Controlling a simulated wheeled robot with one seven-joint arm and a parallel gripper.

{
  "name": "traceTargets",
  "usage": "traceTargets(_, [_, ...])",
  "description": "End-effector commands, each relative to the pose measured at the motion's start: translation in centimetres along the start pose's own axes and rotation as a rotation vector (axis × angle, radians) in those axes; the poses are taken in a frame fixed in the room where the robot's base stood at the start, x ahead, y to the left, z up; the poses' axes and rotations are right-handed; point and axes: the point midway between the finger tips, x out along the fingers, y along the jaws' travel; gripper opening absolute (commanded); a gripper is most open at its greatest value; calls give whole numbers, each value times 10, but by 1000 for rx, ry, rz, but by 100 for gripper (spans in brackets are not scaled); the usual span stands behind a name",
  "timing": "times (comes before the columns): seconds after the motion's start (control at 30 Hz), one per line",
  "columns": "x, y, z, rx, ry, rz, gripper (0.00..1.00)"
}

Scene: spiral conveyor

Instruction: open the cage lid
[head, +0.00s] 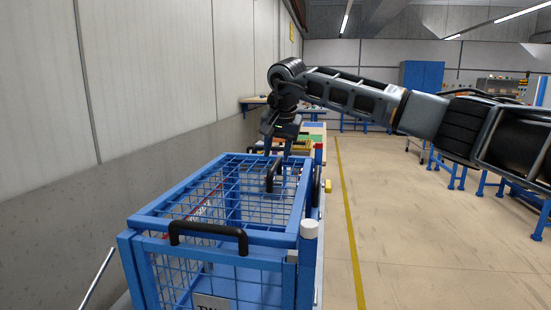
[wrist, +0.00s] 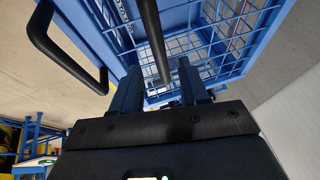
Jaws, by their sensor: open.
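The blue cage (head: 135,250) stands at the lower left in the head view, with its mesh lid (head: 160,212) lying flat on top. A black handle (head: 271,178) rises from the right part of the lid. My gripper (head: 278,153) is above the lid's far right part, pointing down and open. In the wrist view, the handle (wrist: 151,35) runs as a dark bar between my two open fingers (wrist: 160,88). I cannot tell whether either finger touches it.
Another black handle (head: 208,231) is on the cage's front. A looped handle (wrist: 62,58) shows at the left in the wrist view. A wall (head: 150,100) runs close along the left. Open floor (head: 430,240) with a yellow line lies to the right.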

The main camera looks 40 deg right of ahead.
Motion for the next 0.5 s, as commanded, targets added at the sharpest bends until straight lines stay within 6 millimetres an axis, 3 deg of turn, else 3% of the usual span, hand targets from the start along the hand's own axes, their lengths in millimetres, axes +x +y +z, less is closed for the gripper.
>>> traceTargets(0.2, [24,-1,1,0,-2,-1,44])
traceTargets(0.5, [30,-1,1,0,-1,-2,44])
